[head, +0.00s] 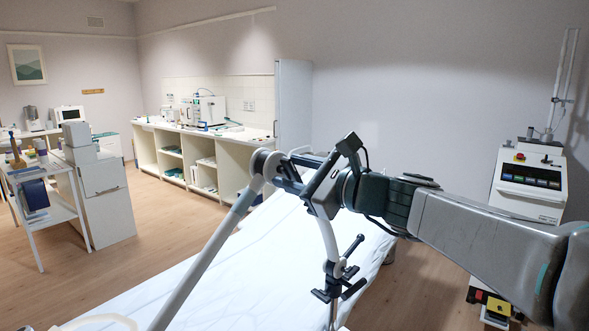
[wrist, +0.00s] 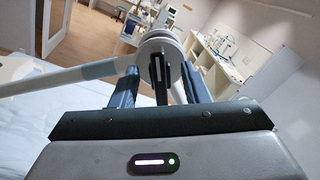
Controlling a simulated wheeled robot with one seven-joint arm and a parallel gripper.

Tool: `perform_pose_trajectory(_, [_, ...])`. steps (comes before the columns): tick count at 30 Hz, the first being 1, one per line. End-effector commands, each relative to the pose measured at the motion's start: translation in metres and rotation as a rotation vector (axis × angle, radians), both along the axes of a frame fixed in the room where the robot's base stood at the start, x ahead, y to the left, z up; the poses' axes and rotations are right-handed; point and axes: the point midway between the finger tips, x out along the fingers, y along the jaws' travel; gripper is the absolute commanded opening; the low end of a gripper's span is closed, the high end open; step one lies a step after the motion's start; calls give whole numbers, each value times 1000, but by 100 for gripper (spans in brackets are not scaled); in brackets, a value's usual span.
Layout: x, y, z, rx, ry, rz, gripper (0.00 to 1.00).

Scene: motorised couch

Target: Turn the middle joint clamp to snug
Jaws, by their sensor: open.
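The round grey joint clamp (head: 262,162) sits at the upper end of a pale tube (head: 212,254) above the white couch. In the wrist view, the clamp (wrist: 158,42) has a dark, narrow lever (wrist: 159,78) pointing down towards me. My gripper (head: 280,166) is open at the clamp. In the wrist view, the two blue-grey fingers of my gripper (wrist: 157,80) stand on either side of the lever, with gaps. I cannot tell whether either finger touches the clamp's rim. The clamp's setting cannot be read.
The white-covered couch (head: 225,268) lies below my arm. Dark clamp handles (head: 340,283) on a pale post stand near the front, below my wrist. A control console (head: 529,183) stands at right. A shelved counter (head: 205,158) and a white trolley (head: 45,205) stand behind.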

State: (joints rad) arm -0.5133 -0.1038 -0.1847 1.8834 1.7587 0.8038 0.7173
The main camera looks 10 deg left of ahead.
Motion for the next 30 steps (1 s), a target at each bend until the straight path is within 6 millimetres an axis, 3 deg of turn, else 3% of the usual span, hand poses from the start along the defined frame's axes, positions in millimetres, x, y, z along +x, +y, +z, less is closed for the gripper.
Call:
perform_pose_trajectory(8, [1,1,0,0,0,0,42])
perform_pose_trajectory(12, [1,1,0,0,0,0,3])
perform_pose_trajectory(13, [1,1,0,0,0,0,0])
perform_pose_trajectory(23, [1,1,-3,-13,-29,0,0])
perform_pose_trajectory(30, [0,1,-7,-70,-148,-1,0])
